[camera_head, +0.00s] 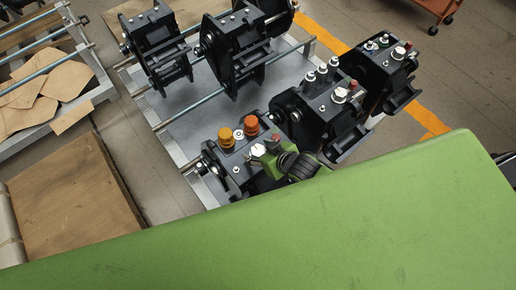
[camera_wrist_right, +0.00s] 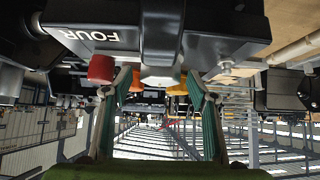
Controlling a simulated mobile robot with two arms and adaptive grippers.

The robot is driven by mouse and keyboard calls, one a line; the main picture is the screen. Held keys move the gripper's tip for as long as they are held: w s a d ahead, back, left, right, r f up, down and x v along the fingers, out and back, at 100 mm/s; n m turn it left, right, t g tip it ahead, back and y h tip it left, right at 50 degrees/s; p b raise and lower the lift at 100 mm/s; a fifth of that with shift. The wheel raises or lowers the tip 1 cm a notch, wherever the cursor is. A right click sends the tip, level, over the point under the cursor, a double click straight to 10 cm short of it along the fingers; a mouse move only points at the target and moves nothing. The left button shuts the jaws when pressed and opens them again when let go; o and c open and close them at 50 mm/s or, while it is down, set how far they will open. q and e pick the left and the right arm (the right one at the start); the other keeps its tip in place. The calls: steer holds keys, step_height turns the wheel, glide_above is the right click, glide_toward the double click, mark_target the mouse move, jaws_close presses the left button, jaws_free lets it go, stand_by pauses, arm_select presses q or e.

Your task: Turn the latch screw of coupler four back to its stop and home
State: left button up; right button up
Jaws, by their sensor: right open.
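Coupler four (camera_head: 228,163) is the dark block at the front of the rack in the head view. Its white label FOUR appears upside down in the right wrist view (camera_wrist_right: 72,37). It carries two orange-amber caps (camera_head: 227,138), a red knob (camera_wrist_right: 101,68) and a silver hex latch screw (camera_wrist_right: 160,73). My right gripper (camera_wrist_right: 158,78) is open, its fingers on either side of the screw head; I cannot tell whether they touch it. In the head view the green gripper (camera_head: 265,153) covers part of the coupler's right side. My left gripper is not in view.
More couplers stand close by to the right, one (camera_head: 318,105) with silver fittings and another (camera_head: 385,72) behind it. Black bracket units (camera_head: 235,50) sit on rails further back. A wooden board (camera_head: 70,195) lies at left.

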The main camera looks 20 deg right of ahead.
steer(key=shift+w+a+f, duration=0.15)
steer(key=shift+w+f, duration=0.1)
steer(key=shift+w, duration=0.05)
steer(key=c, duration=1.1)
steer(key=shift+r+n+y+p, duration=0.1)
steer(key=shift+n+y+p, duration=0.45)
steer(key=shift+n, duration=0.35)
steer(key=shift+n+g+y+b, duration=0.45)
steer(key=shift+n+g+y, duration=0.3)
steer(key=shift+n, duration=0.15)
steer(key=o, duration=1.1)
